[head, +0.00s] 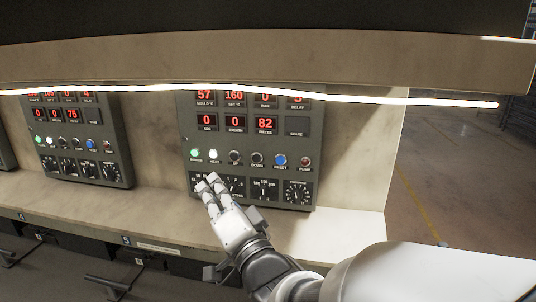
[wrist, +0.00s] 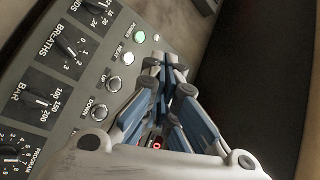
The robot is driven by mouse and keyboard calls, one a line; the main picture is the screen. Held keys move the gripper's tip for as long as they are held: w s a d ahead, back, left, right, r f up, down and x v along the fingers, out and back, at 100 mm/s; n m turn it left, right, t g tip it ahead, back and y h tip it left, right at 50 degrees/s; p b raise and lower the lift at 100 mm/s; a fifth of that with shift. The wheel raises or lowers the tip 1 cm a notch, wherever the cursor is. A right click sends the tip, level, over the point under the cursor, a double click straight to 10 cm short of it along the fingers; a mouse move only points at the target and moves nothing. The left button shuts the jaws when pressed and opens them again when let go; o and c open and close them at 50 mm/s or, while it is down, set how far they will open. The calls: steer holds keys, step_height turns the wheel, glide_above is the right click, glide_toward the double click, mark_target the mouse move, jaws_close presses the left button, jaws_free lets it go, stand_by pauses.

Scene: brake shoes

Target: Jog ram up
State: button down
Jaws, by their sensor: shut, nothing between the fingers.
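The right-hand control panel (head: 181,130) has a row of buttons under its red displays. The dark UP button (head: 235,157) sits between the white HEAT button (head: 213,155) and the dark DOWN button (head: 257,158). In the wrist view the UP button (wrist: 114,84) is uncovered, left of my fingers. My gripper (head: 209,180) is shut and empty, in front of the panel's lower left, below the button row. In the wrist view my gripper (wrist: 163,62) points toward the POWER and HEAT end of the row. I cannot tell whether its tips touch the panel.
A green POWER button (head: 194,153), a blue RESET button (head: 280,160) and a red PUMP button (head: 305,162) share the row. Knobs (head: 263,190) lie below, partly hidden by my gripper. A second panel (head: 75,150) stands left. A beam (head: 300,62) overhangs the panels.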

mark_target(235, 156)
stand_by(0.3)
steer(key=shift+w+d+p, duration=0.2)
steer(key=shift+w+p, duration=0.1)
steer(key=shift+w, duration=1.15)
steer(key=shift+w+d+p, duration=0.2)
steer(key=shift+w+p, duration=0.05)
steer(key=shift+w, duration=1.25)
steer(key=shift+w+d+p, duration=0.2)
steer(key=shift+w+p, duration=0.1)
steer(key=shift+w, duration=1.15)
steer(key=shift+w+d+b, duration=0.1)
steer(key=shift+w+b, duration=0.2)
steer(key=shift+w, duration=0.1)
steer(key=shift+w, duration=0.45)
steer(key=shift+s+b, duration=0.65)
steer(key=shift+s, duration=0.25)
